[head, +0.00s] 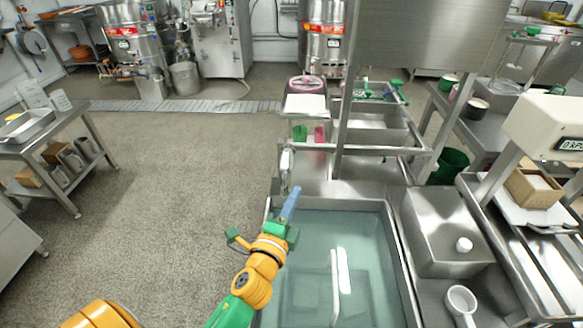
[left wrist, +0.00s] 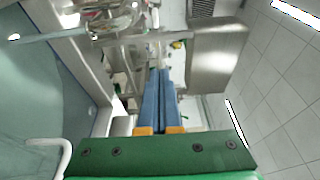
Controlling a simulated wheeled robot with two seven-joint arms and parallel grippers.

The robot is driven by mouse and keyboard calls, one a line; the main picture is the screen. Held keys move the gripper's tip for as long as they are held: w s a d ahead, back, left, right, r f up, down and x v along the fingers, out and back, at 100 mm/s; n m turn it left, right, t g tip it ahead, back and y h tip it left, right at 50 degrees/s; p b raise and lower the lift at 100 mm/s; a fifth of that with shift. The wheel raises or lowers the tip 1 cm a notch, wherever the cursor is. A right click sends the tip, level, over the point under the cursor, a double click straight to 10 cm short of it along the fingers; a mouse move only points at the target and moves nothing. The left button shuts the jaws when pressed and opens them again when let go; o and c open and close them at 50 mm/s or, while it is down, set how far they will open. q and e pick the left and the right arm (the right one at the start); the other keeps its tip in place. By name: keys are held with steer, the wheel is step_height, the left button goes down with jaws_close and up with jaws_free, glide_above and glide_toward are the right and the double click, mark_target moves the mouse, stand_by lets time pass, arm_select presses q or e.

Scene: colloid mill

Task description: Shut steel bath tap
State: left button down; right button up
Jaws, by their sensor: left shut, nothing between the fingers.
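The steel bath (head: 392,240) holds greenish water, with a white bent handle (head: 335,290) standing in it. A slim upright steel fitting (head: 286,165), which looks like the tap, stands at the bath's far left corner; its lever position is too small to tell. My left gripper (head: 295,190) has its blue fingers together and empty, just in front of and below that fitting; I cannot tell whether they touch it. In the left wrist view the shut fingers (left wrist: 160,72) point ahead, and a grey pipe with a pale end (left wrist: 50,36) reaches over the bath at upper left. My right gripper is out of view.
The floor (head: 160,200) to the left is clear up to a side table (head: 75,135).

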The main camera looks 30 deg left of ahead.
mark_target(285, 163)
arm_select(q)
steer(key=w+a, duration=0.2)
steer(key=w, duration=0.8)
steer(key=s+a+p, duration=0.2)
steer(key=a, duration=0.1)
steer(key=shift+a+f, duration=0.1)
